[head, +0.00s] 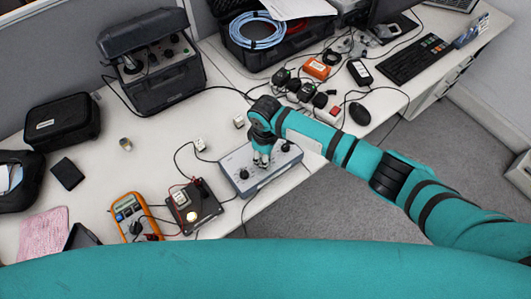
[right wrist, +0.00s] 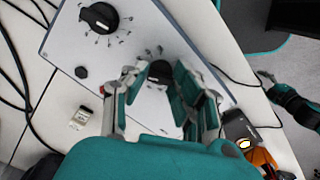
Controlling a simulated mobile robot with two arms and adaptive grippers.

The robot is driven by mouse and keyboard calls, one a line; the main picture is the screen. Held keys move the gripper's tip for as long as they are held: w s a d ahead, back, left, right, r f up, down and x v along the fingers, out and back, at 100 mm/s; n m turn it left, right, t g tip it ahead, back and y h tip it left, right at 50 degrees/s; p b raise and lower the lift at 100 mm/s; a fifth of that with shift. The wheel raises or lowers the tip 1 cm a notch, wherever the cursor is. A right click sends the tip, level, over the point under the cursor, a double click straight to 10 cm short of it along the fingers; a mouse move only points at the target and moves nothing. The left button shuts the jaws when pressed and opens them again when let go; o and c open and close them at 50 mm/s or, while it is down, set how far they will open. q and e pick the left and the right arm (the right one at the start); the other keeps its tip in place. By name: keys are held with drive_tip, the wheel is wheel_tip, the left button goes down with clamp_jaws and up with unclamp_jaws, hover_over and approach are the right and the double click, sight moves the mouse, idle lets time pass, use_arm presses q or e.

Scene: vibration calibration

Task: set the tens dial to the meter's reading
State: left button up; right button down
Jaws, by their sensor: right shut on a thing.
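A grey dial box (head: 263,182) lies near the table's front edge, with a left dial (head: 243,174) and a right dial (head: 285,147). My right gripper (head: 262,161) points down at the middle of the box. In the right wrist view its fingers (right wrist: 160,82) are shut on the dark middle dial (right wrist: 160,71), partly hiding it. A larger black dial (right wrist: 100,18) with a printed scale is at upper left there. The orange meter (head: 130,217) lies left of the box; its display is too small to read. My left gripper (right wrist: 268,79) shows small in the right wrist view.
A small black knob (right wrist: 81,72) is on the box. Small white blocks (head: 200,145) lie behind it. A black instrument (head: 152,62) stands farther back. The left table middle is fairly clear.

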drive_tip(key=n, duration=0.4)
drive_tip(key=shift+r+n+p, duration=0.1)
drive_tip(key=shift+n+p, duration=0.3)
drive_tip(key=n, duration=0.4)
idle(0.4)
drive_tip(key=c, duration=1)
unclamp_jaws()
drive_tip(key=shift+c, duration=0.2)
wheel_tip(320, 180, up, 12)
